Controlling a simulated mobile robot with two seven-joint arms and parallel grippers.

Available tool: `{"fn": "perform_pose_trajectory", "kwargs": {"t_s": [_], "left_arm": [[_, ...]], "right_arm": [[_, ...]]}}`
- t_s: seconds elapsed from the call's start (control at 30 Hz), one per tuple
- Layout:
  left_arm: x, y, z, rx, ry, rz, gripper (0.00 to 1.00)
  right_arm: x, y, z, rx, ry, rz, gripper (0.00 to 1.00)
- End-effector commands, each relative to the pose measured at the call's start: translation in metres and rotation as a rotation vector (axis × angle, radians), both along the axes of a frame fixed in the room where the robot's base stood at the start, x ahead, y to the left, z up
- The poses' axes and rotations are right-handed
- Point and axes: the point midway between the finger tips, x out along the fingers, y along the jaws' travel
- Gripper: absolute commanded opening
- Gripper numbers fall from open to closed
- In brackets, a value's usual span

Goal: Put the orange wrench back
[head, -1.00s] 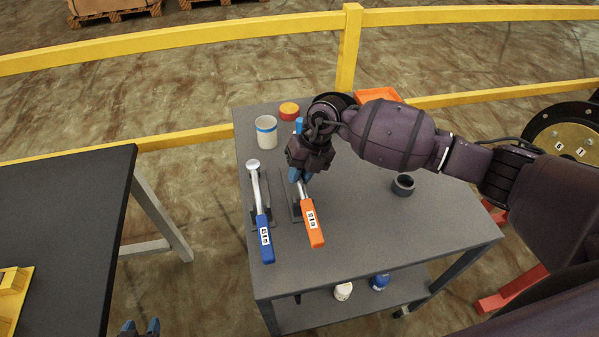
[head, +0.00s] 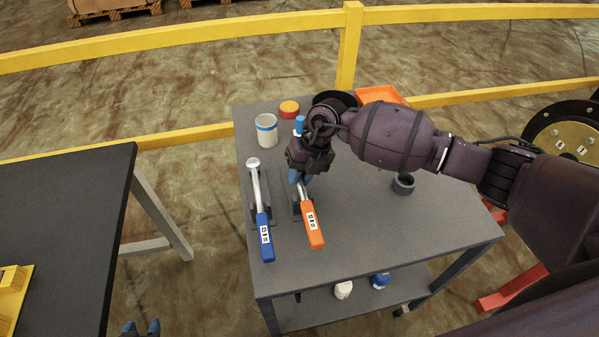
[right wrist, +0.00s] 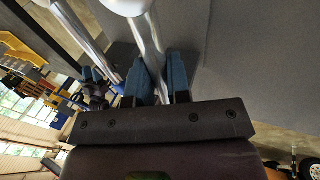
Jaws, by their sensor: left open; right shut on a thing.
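The orange wrench (head: 312,226) has an orange handle with a white label and a silver shaft. It is over a dark holder (head: 296,212) on the grey table; I cannot tell whether it rests in it. My right gripper (head: 300,178) is shut on the wrench's shaft from above, and the wrench head is partly hidden behind the gripper. In the right wrist view the silver shaft (right wrist: 150,45) runs between the blue fingers (right wrist: 161,82). My left gripper (head: 141,328) is open and empty at the bottom edge, away from the table.
A blue wrench (head: 265,235) lies in a dark holder just left of the orange one. A white cup (head: 266,134), a red-orange round item (head: 289,109), an orange tray (head: 380,95) and a dark ring (head: 403,184) stand on the table. The table's front right is clear.

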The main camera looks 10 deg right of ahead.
Motion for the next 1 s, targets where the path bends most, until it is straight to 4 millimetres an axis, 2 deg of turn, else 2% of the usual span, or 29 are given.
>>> {"fn": "perform_pose_trajectory", "kwargs": {"t_s": [0.5, 0.53, 0.7, 1.0], "left_arm": [[0.001, 0.000, -0.006, 0.000, 0.002, -0.001, 0.43], [0.001, -0.001, -0.006, 0.000, 0.002, -0.002, 0.43], [0.003, -0.001, -0.005, 0.000, -0.003, -0.002, 0.43], [0.004, -0.001, -0.004, 0.000, -0.004, -0.003, 0.43]], "right_arm": [[0.001, 0.000, -0.016, 0.001, -0.001, 0.000, 0.00], [0.001, 0.000, -0.016, 0.001, -0.002, -0.001, 0.19], [0.000, 0.000, -0.015, 0.001, -0.001, 0.000, 0.45], [0.000, -0.001, -0.016, -0.001, 0.000, -0.001, 0.47]]}}
